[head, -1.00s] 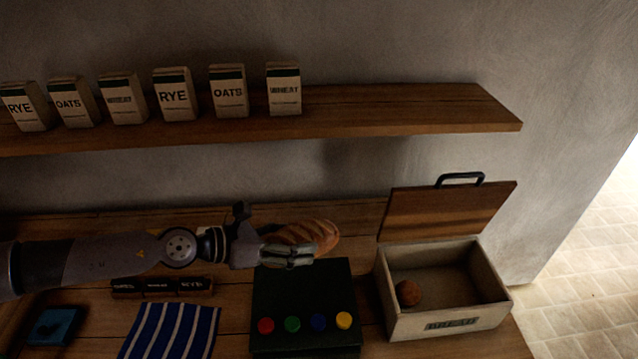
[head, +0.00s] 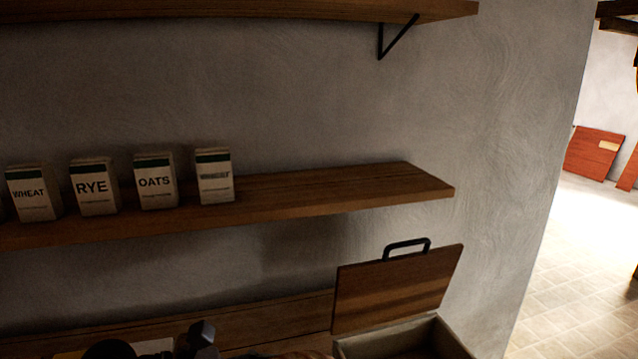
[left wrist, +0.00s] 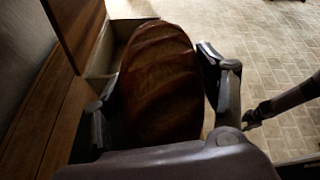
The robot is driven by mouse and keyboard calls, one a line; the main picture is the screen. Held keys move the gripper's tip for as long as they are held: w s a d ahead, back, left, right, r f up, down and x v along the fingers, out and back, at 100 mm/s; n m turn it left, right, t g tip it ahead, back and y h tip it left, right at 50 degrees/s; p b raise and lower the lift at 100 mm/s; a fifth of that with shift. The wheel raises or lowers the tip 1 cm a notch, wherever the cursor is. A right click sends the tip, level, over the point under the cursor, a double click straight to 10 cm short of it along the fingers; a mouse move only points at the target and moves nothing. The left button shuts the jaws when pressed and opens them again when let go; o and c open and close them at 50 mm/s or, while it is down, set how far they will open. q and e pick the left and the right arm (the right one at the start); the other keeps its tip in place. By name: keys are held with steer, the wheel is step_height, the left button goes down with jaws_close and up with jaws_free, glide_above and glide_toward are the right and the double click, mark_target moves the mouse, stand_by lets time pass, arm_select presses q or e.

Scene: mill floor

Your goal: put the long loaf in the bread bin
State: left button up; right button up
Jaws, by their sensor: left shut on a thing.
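The long loaf (left wrist: 160,85) is brown and scored, and fills the middle of the left wrist view. My left gripper (left wrist: 163,100) is shut on it, with a finger on each side. In the head view only the top of my left gripper (head: 200,338) shows, at the bottom edge, with a sliver of the loaf (head: 303,355) to its right. The bread bin (head: 438,335) is at the lower right, just right of the loaf, with its wooden lid (head: 400,288) raised. The bin's inside is mostly cut off. My right gripper cannot be made out.
A shelf (head: 330,195) with several flour packets, such as the rye packet (head: 94,187), runs above the wooden counter (head: 280,318). Another shelf (head: 250,12) is higher up. Tiled floor (head: 560,260) lies open at the right. A dark arm-like shape (left wrist: 285,101) reaches in at the right.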

arm_select(q)
steer(key=s+a+f+n+t+y+b, duration=0.2)
steer(key=a+f+n+t+b, duration=0.1)
steer(key=a+f, duration=0.7)
steer(key=a+b, duration=0.1)
steer(key=a, duration=0.2)
steer(key=shift+s+t, duration=0.3)
steer(key=shift+t, duration=0.1)
steer(key=shift+f, duration=0.1)
